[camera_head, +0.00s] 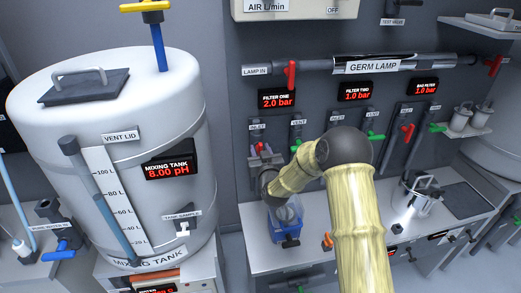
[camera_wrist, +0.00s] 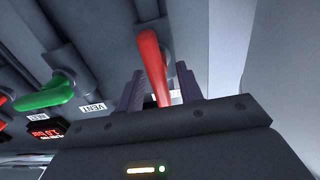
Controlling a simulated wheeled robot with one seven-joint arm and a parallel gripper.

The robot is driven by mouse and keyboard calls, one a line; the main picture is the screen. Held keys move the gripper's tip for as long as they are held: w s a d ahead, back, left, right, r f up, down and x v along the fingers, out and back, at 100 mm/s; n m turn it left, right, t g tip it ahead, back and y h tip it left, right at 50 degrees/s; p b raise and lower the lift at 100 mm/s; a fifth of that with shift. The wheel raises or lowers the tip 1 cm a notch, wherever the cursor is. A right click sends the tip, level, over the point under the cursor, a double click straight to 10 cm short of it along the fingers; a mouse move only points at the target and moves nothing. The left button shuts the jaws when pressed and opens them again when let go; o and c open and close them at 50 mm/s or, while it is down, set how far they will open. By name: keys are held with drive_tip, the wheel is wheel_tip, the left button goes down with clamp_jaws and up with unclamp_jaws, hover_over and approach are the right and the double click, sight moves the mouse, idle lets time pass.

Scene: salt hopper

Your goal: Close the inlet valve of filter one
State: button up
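The filter one display (camera_head: 277,99) reads 2.0 bar in the head view. Below it are an INLET label (camera_head: 257,127) and a VENT label (camera_head: 298,122). My gripper (camera_head: 265,158) is at the inlet valve, where a bit of its red handle (camera_head: 259,147) shows. In the wrist view the red handle (camera_wrist: 152,62) reaches down between the two purple fingers of my gripper (camera_wrist: 161,92). The fingers are apart, with a gap visible beside the handle. My gripper and forearm hide much of the valve in the head view.
A green vent handle (camera_wrist: 46,95) is beside the red one in the wrist view. The germ lamp tube (camera_head: 370,66) runs above, with a red handle (camera_head: 291,74) hanging near its left end. The mixing tank (camera_head: 110,150) stands close on the left. A blue container (camera_head: 284,222) sits below my gripper.

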clamp_jaws()
drive_tip(key=shift+f, duration=0.1)
